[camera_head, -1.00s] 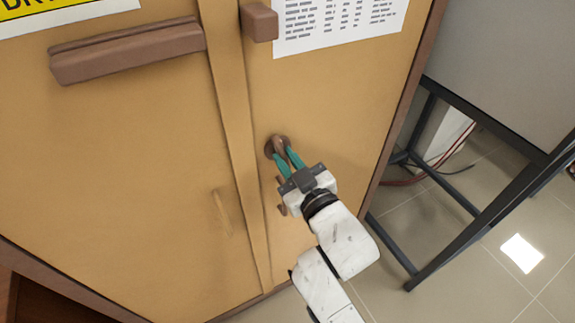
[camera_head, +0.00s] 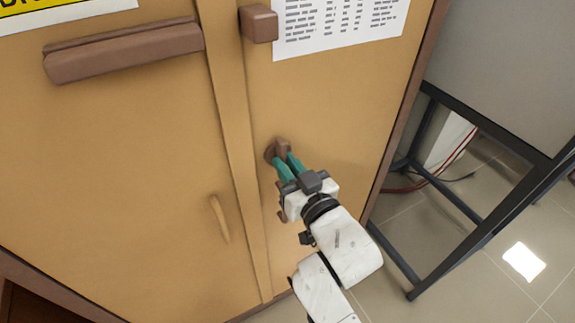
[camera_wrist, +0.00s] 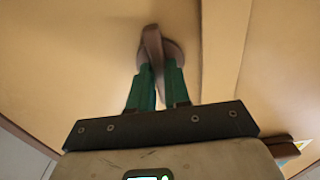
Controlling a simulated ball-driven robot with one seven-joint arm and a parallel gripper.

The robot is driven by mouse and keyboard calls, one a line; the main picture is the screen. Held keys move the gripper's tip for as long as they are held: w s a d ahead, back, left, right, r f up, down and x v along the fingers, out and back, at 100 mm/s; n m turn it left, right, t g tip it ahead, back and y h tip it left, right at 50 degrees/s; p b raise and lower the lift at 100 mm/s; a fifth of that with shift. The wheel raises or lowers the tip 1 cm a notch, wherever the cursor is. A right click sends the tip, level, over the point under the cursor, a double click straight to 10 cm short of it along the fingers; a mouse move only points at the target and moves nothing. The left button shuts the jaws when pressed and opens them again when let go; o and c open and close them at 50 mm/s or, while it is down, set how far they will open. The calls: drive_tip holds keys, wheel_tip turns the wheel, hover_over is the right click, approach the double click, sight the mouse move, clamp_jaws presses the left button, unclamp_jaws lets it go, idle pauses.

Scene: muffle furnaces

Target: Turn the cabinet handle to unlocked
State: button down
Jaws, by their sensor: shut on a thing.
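The yellow cabinet (camera_head: 130,150) fills the left and middle of the head view. Its brown turning handle (camera_head: 282,147) sits on a round base on the right door, near the door seam. My gripper (camera_head: 287,163) has green fingers shut on this handle. In the wrist view the handle (camera_wrist: 152,50) stands between the two green finger tips of my gripper (camera_wrist: 156,75), with its round base behind it. The fingers partly hide the handle in both views.
A brown bar (camera_head: 125,52) and a brown block (camera_head: 258,23) stick out higher on the cabinet. A paper sheet (camera_head: 338,25) is on the right door. A dark metal stand (camera_head: 465,195) stands on the tiled floor at right.

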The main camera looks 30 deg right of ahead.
drive_tip(key=c, duration=1.1)
unclamp_jaws()
drive_tip(key=shift+s, duration=0.1)
drive_tip(key=s+b, duration=0.1)
drive_tip(key=s, duration=0.9)
drive_tip(key=shift+s, duration=0.35)
drive_tip(key=s+d+f+g, duration=0.2)
drive_tip(key=f+g, duration=0.1)
drive_tip(key=f, duration=0.2)
drive_tip(key=s+d+f+g+h, duration=0.1)
drive_tip(key=s+f+g, duration=0.15)
drive_tip(key=f, duration=0.35)
drive_tip(key=s+d+f+g, duration=0.1)
drive_tip(key=d+f+g, duration=0.15)
drive_tip(key=f, duration=0.25)
drive_tip(key=s+f+g, duration=0.2)
drive_tip(key=s+g, duration=0.1)
drive_tip(key=s, duration=0.1)
drive_tip(key=s+d+f+g, duration=0.1)
drive_tip(key=s+f+g, duration=0.2)
drive_tip(key=s, duration=0.2)
drive_tip(key=s+f+g+p, duration=0.1)
drive_tip(key=s+f+g, duration=0.1)
drive_tip(key=s+g, duration=0.1)
drive_tip(key=shift+s+d+f+y, duration=0.1)
drive_tip(key=shift+s+d+y, duration=0.1)
drive_tip(key=shift+s, duration=0.15)
drive_tip(key=shift+s+d+f+y, duration=0.1)
drive_tip(key=shift+s+y, duration=0.1)
drive_tip(key=shift+s, duration=0.15)
